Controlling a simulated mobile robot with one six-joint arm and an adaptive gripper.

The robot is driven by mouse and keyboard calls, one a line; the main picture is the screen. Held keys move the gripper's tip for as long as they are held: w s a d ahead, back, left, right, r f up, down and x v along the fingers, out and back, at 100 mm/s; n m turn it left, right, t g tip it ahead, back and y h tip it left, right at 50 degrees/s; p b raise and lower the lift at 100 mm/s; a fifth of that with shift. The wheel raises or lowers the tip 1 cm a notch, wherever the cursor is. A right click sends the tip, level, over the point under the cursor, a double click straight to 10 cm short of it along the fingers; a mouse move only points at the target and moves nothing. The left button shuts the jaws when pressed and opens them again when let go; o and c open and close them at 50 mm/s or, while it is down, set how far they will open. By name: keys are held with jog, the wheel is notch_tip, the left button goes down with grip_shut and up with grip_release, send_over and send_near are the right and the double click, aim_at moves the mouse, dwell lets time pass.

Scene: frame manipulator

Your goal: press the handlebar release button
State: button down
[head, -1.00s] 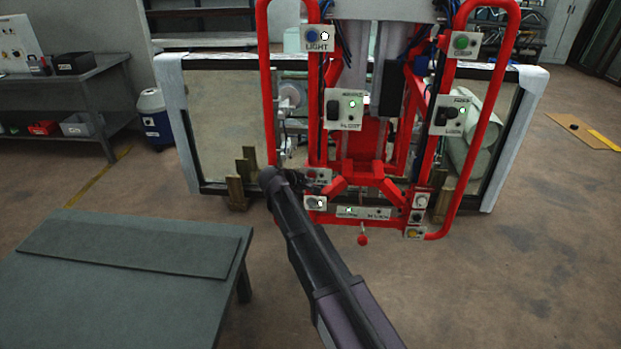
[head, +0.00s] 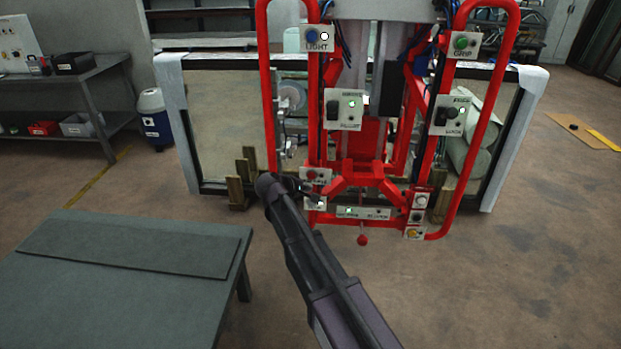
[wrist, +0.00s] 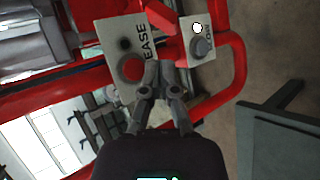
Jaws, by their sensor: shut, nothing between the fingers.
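The release plate (wrist: 118,48) is pale with dark letters ending in "EASE". The same plate (head: 316,177) is small in the head view, low on the left of the red handlebar frame (head: 268,95). My gripper (wrist: 160,68) is shut and empty. Its fingertips appear just beside the red button, over the plate's edge; I cannot tell whether they touch the plate. In the head view my arm partly hides the gripper.
A second small plate (wrist: 197,38) with a grey knob and a lit white lamp sits right of my fingertips. Red tubes run around both plates. A grey table (head: 130,250) stands at front left. A glass panel with a white-wrapped frame (head: 178,120) stands behind.

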jog(key=shift+s, duration=1.2)
jog(key=s+d+f+m+g+y+p, duration=0.1)
jog(key=s+d+m+g+p, duration=0.15)
jog(key=s+d, duration=0.4)
jog(key=s+d+f+m+g+p, duration=0.1)
jog(key=s+d+m+g+p, duration=0.15)
jog(key=d, duration=0.65)
jog(key=s+d+r+m+g+y+p, duration=0.1)
jog(key=s+d+m+g+y, duration=0.1)
jog(key=s, duration=0.5)
jog(key=s+d+m+g+y+p, duration=0.2)
jog(key=s+d+m+y, duration=0.1)
jog(key=s+d+m, duration=0.2)
jog(key=s, duration=0.2)
jog(key=shift+s+d+r+y, duration=0.4)
